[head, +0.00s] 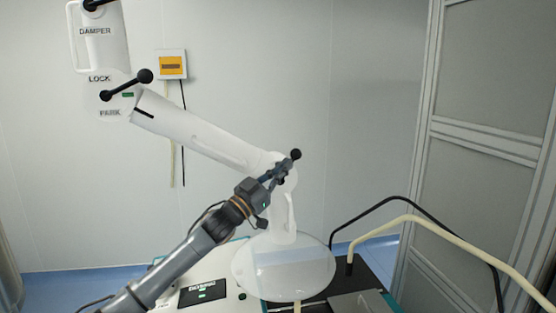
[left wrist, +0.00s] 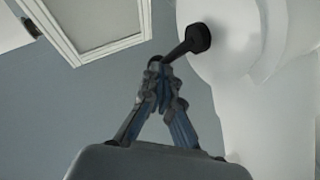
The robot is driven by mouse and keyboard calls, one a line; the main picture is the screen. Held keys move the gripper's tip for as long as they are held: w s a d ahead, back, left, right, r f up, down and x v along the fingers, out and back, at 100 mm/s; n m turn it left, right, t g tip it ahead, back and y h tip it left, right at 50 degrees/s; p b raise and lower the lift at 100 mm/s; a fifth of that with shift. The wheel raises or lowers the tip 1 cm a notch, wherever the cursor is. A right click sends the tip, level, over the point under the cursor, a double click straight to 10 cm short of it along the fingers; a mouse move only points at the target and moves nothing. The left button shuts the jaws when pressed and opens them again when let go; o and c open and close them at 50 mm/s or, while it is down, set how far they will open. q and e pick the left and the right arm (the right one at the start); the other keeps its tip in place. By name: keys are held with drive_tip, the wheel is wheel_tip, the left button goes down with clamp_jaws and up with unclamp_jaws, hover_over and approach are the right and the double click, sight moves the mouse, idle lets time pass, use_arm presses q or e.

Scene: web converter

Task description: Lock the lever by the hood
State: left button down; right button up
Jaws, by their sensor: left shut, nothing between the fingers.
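A black lever with a round knob (head: 295,154) sticks out from the lower joint of the white arm, above the round hood (head: 283,288). My left gripper (head: 282,170) is shut and empty beside the lever. My right gripper is not in view.
The white arm (head: 205,138) runs up left to a joint with other black knobs (head: 145,76) and LOCK and PARK labels. A yellow-fronted wall box (head: 172,64) hangs behind. Curved black and cream tubes (head: 405,222) are at right. Free air lies right of the lever.

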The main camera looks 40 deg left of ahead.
use_arm(q)
drive_tip(key=shift+w+d+f, duration=0.25)
drive_tip(key=shift+w+d, duration=0.3)
drive_tip(key=shift+w, duration=0.15)
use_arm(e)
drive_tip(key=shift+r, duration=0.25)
use_arm(q)
drive_tip(key=shift+w+d, duration=0.1)
drive_tip(key=shift+w, duration=0.05)
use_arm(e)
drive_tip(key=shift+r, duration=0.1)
